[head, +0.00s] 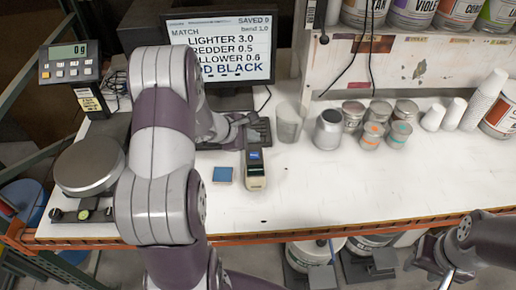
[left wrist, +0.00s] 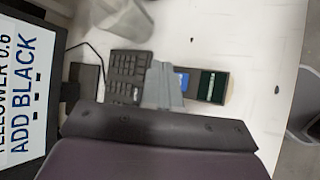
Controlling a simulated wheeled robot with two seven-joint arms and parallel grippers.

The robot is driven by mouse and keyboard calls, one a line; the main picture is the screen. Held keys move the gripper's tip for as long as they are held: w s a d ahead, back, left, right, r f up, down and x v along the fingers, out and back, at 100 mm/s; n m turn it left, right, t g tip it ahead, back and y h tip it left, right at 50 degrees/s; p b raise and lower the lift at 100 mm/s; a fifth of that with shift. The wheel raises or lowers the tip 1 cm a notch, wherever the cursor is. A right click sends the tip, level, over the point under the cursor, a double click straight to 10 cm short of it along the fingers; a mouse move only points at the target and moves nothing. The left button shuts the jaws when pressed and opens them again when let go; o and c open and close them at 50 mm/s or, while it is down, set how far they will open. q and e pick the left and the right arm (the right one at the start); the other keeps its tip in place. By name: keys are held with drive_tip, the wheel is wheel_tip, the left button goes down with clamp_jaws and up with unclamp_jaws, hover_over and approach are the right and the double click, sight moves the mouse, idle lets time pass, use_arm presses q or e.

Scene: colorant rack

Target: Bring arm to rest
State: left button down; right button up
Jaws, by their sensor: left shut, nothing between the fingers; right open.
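My left arm reaches forward across the white bench. Its gripper (head: 246,122) is shut and empty over the dark keyboard (head: 230,137), in front of the monitor (head: 285,45). In the left wrist view the shut fingers (left wrist: 163,85) show above the keyboard (left wrist: 128,68), just beside a small device with a blue screen (left wrist: 181,81). My arm hides part of the bench and the monitor. My right gripper (head: 442,278) is open and empty at the lower right, off the front edge of the bench.
A scale (head: 90,165) stands left. Cups (head: 289,123) and several cans (head: 370,135) stand at the back right. The front right bench (head: 370,185) is clear.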

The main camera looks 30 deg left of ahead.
use_arm(q)
drive_tip(key=shift+s+f, duration=0.2)
drive_tip(key=s+d+m+g+y+b, duration=0.1)
drive_tip(key=s+d+m+g+b, duration=0.2)
drive_tip(key=s+d+m, duration=0.3)
drive_tip(key=s+d+f+m+g+y+b, duration=0.1)
drive_tip(key=s+d+m, duration=0.5)
drive_tip(key=s+m, duration=0.6)
drive_tip(key=m+g+y+b, duration=0.1)
drive_tip(key=m+g+b, duration=0.1)
drive_tip(key=m+g, duration=0.1)
drive_tip(key=shift+s+m+y, duration=0.2)
drive_tip(key=shift+m+y, duration=0.1)
drive_tip(key=shift+m, duration=0.5)
drive_tip(key=shift+d, duration=0.15)
